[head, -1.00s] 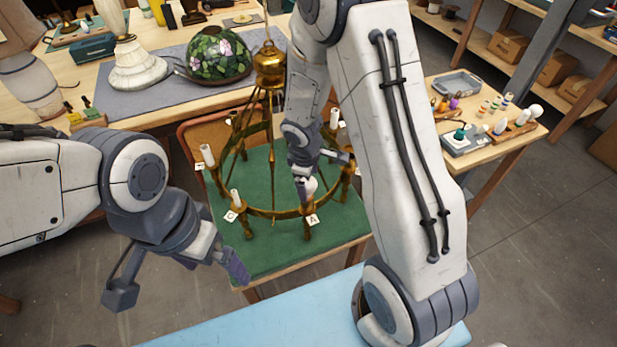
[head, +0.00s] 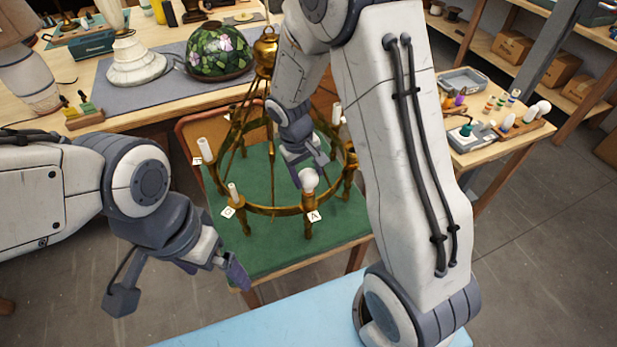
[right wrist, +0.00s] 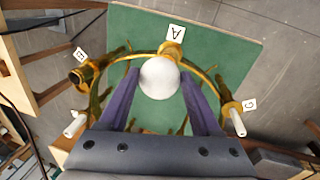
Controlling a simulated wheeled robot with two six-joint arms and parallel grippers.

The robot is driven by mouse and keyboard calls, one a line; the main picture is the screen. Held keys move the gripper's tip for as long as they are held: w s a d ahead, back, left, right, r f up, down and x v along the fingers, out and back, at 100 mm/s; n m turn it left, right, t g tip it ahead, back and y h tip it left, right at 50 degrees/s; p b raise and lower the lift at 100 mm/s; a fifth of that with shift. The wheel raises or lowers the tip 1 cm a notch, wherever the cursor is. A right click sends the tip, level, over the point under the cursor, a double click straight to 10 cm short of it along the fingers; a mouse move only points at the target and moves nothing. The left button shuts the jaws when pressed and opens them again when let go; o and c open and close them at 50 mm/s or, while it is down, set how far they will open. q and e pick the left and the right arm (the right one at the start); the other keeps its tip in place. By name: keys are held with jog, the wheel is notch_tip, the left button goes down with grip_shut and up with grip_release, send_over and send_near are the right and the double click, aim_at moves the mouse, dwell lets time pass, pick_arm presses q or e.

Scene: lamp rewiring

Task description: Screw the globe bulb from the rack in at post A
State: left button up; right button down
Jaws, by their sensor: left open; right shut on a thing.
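The white globe bulb (head: 309,179) is at the top of post A (head: 308,200) on the brass chandelier ring. My right gripper (head: 304,168) is shut on it. In the right wrist view the bulb (right wrist: 159,78) lies between the purple fingers of the right gripper (right wrist: 160,85) and overlaps the inner side of post A's brass cup (right wrist: 171,50). I cannot tell whether its base is in the socket. My left gripper (head: 234,270) is open and empty, in front of the green table's left corner. The rack (head: 524,123) with other white bulbs stands on the right side table.
A central brass stem and slanting rods rise inside the ring. A green stained-glass shade (head: 220,52) sits on the back bench. The green mat (head: 265,255) in front is clear.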

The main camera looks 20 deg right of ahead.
jog(key=shift+s+f, duration=0.1)
jog(key=shift+s, duration=0.05)
jog(key=shift+f+m+g+b, duration=0.15)
jog(key=shift+m+g+b, duration=0.3)
jog(key=shift+m, duration=0.65)
jog(key=shift+a+m+b, duration=0.1)
jog(key=shift+m+b, duration=0.2)
jog(key=shift+m, duration=0.7)
jog(key=m, duration=0.4)
jog(key=shift+a+g, duration=0.1)
jog(key=shift+g, duration=0.25)
jog(key=shift+w+m+y, duration=0.2)
jog(key=shift+m+y, duration=0.1)
jog(key=shift+m, duration=0.4)
jog(key=m, duration=0.4)
jog(key=shift+w+m+g+y, duration=0.1)
jog(key=shift+m+g+y, duration=0.2)
jog(key=shift+g, duration=0.1)
grip_release()
jog(key=shift+w, duration=0.1)
